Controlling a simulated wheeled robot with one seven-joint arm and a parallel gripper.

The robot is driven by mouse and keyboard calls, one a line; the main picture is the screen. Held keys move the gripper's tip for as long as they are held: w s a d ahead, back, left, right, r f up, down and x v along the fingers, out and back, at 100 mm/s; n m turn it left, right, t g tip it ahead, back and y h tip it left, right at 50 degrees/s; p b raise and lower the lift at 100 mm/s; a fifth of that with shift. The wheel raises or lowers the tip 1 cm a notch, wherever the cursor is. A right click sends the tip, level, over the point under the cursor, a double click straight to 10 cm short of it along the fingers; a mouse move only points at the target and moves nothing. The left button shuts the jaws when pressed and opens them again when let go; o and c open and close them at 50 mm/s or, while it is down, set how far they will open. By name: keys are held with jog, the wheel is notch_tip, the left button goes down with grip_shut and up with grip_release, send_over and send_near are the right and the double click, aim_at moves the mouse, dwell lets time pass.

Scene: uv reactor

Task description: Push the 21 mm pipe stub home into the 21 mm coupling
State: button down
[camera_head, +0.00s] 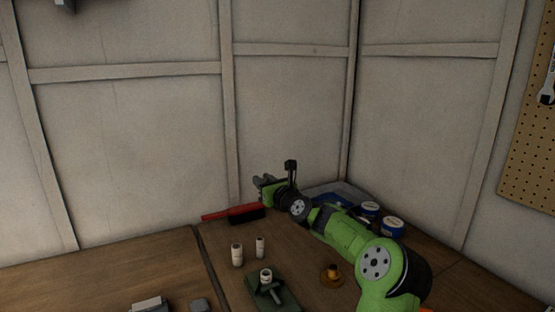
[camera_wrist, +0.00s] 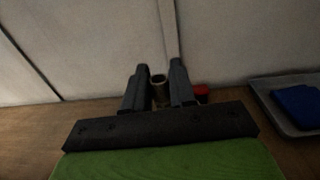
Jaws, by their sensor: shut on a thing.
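My gripper (camera_head: 266,188) is raised over the back of the bench near the wall corner. In the wrist view my gripper (camera_wrist: 159,88) is shut on a short hollow round piece, seemingly the pipe stub (camera_wrist: 159,91), with its open rim facing up. In the head view the held piece cannot be made out. A white ringed fitting, perhaps the coupling (camera_head: 266,274), stands upright in a dark green vise (camera_head: 285,298) at the front, well apart from my gripper. Two more pale cylinders, one wider (camera_head: 237,256) and one narrower (camera_head: 260,248), stand upright behind it. Their sizes cannot be read.
A red-handled brush (camera_head: 230,213) lies at the back. A grey tray (camera_wrist: 273,112) holds a blue item (camera_wrist: 298,102). Blue tins (camera_head: 391,227) and a brass piece on a round base (camera_head: 333,272) stand right.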

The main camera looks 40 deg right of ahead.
jog(key=s+a+f+n+y+p, duration=0.2)
jog(key=s+a+f+y, duration=0.1)
jog(key=s+a+f, duration=0.5)
jog(key=shift+s+a+n+y, duration=0.3)
jog(key=shift+s+a, duration=0.1)
jog(key=shift+s, duration=0.65)
jog(key=shift+p, duration=0.55)
notch_tip(320, 180, down, 6)
jog(key=b, duration=0.4)
jog(key=shift+r+p, duration=0.1)
jog(key=shift+p, duration=1.05)
jog(key=shift+f+b, duration=0.9)
jog(key=shift+f, duration=0.85)
jog(key=c, duration=0.8)
grip_release()
jog(key=shift+c, duration=0.2)
